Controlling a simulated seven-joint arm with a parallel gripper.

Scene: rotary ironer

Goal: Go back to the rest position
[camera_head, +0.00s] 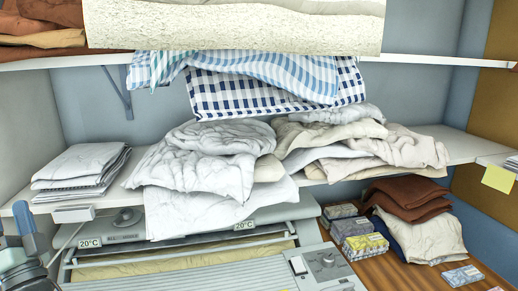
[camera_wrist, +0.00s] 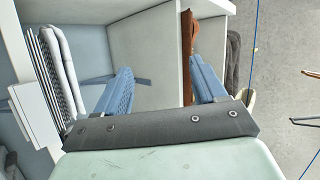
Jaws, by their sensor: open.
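My gripper (camera_wrist: 163,85) shows in the wrist view with its two blue fingers spread wide and nothing between them. In the head view part of my gripper (camera_head: 26,222) shows at the lower left edge, left of the ironer and below the shelf's left end. The rotary ironer (camera_head: 170,272) lies at the bottom of the head view, with 20°C displays and a grey control box (camera_head: 325,268) at its right. A beige cloth (camera_head: 180,262) lies along its roller.
A white shelf (camera_head: 110,196) carries a folded white stack (camera_head: 82,165) and heaped white and cream linens (camera_head: 205,165). Checked cloths (camera_head: 275,95) hang below a higher shelf. Boxes (camera_head: 365,246) and brown folded cloths (camera_head: 408,197) sit on the wooden top at the right.

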